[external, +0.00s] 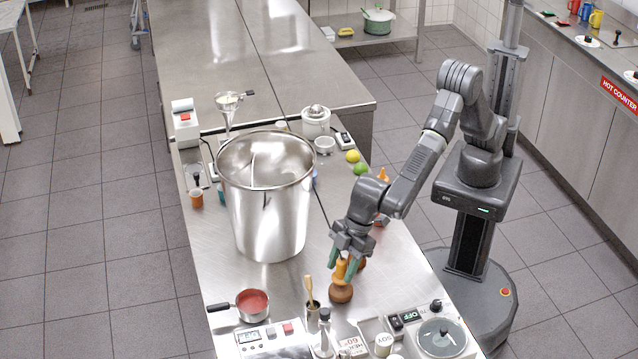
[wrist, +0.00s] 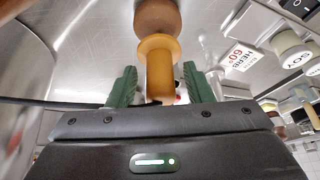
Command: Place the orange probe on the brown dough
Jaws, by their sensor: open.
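The orange probe (external: 341,268) stands on the brown dough (external: 340,293) near the front right of the steel table. In the wrist view the probe (wrist: 159,70) shows its handle and wide collar, with the collar end against the round brown dough (wrist: 157,17). My gripper (external: 344,262) is open, with one green finger on each side of the handle. In the wrist view a narrow gap shows between the handle and each finger of my gripper (wrist: 160,85). Nothing is held.
A large steel pot (external: 266,215) stands left of my gripper. A metal cup with a wooden-handled tool (external: 311,310) is close in front. A red-filled pan (external: 252,302), a scale (external: 443,338) and small labelled jars (external: 384,343) line the front.

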